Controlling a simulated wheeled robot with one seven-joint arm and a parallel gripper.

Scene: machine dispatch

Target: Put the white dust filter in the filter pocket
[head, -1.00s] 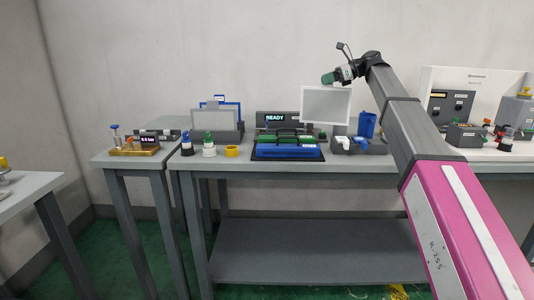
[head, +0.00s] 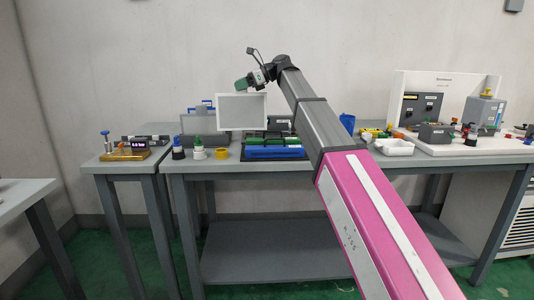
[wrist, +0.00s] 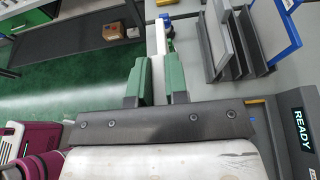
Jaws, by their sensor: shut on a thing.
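The white dust filter (head: 241,111), a flat grey panel in a white frame, hangs upright in the head view. My gripper (head: 243,85) is shut on its top edge and holds it above the bench. In the wrist view my green fingers (wrist: 158,78) close on the filter (wrist: 157,62), seen edge-on as a thin white strip. A grey slotted holder (head: 188,134), seemingly the filter pocket, stands left of and behind the filter, partly hidden by it.
A blue-and-green unit (head: 277,153) lies below and right of the filter. The READY display (wrist: 302,128) is at the wrist view's right. Blue (head: 178,147), white-and-green (head: 198,149) and yellow (head: 221,153) items stand at the bench front.

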